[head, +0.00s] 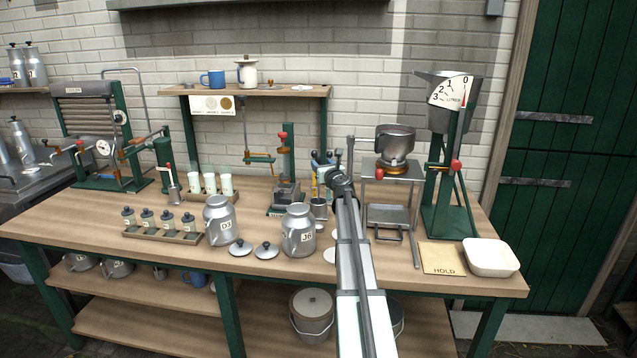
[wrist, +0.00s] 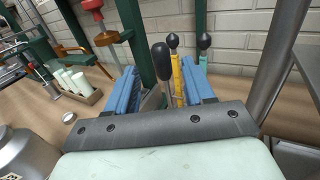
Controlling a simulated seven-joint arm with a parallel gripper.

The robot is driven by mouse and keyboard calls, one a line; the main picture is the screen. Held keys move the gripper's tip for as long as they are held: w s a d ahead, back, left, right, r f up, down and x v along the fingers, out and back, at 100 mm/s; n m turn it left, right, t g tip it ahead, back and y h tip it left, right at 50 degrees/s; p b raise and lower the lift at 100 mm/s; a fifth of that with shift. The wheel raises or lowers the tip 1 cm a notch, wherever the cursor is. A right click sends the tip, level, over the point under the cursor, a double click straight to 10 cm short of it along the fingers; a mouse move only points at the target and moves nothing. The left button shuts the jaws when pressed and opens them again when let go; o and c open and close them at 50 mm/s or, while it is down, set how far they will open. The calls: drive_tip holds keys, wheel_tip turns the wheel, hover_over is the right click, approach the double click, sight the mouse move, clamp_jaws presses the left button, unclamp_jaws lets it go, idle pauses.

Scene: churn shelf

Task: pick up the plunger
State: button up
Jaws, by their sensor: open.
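I cannot tell for sure which tool is the plunger. Several upright tools stand just beyond my gripper (head: 325,172) in the wrist view: a black-handled one (wrist: 161,62), a yellow one with a black ball knob (wrist: 174,70), and a teal one with a black ball knob (wrist: 204,46). My gripper (wrist: 160,85) is open, with blue fingers; the black-handled and yellow tools show in the gap between them, and the teal one shows at the right finger. Contact cannot be seen. Their lower ends are hidden. In the head view my arm partly covers this spot.
A grey metal cup (head: 319,209) stands beneath my gripper, with a milk can (head: 298,231) in front. A green stand with a red knob (head: 284,170) is to the left. A metal stand with a pot (head: 395,143) is close on the right. The white tray (head: 491,271) sits at far right.

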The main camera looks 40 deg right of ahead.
sight(319, 161)
drive_tip(key=shift+x, duration=2.7)
drive_tip(key=shift+d, duration=0.1)
drive_tip(key=shift+c, duration=0.4)
clamp_jaws()
